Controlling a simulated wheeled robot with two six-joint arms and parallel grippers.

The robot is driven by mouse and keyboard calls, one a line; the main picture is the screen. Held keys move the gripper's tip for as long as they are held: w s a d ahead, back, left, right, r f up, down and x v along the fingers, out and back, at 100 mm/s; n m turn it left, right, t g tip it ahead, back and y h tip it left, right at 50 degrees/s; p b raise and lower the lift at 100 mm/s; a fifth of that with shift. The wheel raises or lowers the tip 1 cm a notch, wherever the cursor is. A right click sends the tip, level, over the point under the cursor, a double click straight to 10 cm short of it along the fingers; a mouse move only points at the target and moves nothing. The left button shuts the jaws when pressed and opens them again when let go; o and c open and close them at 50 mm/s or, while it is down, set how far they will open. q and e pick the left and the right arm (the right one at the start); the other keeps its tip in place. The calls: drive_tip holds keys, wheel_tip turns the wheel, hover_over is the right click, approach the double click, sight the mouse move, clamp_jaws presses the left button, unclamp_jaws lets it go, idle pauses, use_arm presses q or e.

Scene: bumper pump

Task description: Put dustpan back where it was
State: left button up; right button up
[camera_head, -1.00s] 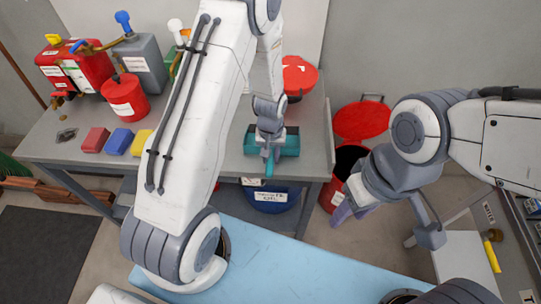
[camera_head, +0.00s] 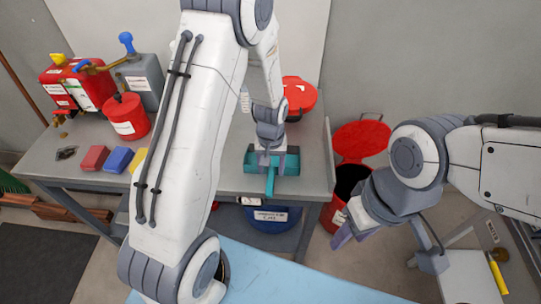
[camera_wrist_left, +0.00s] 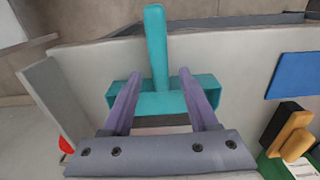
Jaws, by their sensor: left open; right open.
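The teal dustpan (camera_head: 286,162) lies on the grey table near its front edge, with its handle pointing toward the front. My left gripper (camera_head: 267,152) is over the dustpan, coming down from above. In the left wrist view the dustpan (camera_wrist_left: 156,50) shows its handle upward in the picture and its pan between and behind the two purple fingers of my left gripper (camera_wrist_left: 160,90). These fingers are spread apart, one on each side of the handle's line. My right gripper (camera_head: 352,234) is open and empty, away from the table at the right.
Red, blue and yellow blocks (camera_head: 117,160) lie on the table left of my left arm. A red can (camera_head: 126,116), a red container (camera_head: 85,85) and a grey container (camera_head: 143,80) stand behind them. An open red bin (camera_head: 350,180) stands right of the table. A blue bucket (camera_head: 275,217) is below.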

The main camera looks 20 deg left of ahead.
use_arm(q)
wheel_tip(320, 180, up, 7)
drive_tip(key=s+d+r+m, duration=0.5)
drive_tip(key=s+d+r, duration=0.3)
drive_tip(key=d, duration=0.1)
drive_tip(key=s+d+r+m, duration=0.1)
drive_tip(key=s+m, duration=0.1)
drive_tip(key=s, duration=0.5)
drive_tip(key=s+d+r+m+h, duration=0.1)
drive_tip(key=s+d+r+m, duration=0.1)
drive_tip(key=s, duration=0.5)
drive_tip(key=shift+d+r+m+b, duration=0.2)
drive_tip(key=shift+d+m+b, duration=0.1)
drive_tip(key=shift+m, duration=0.5)
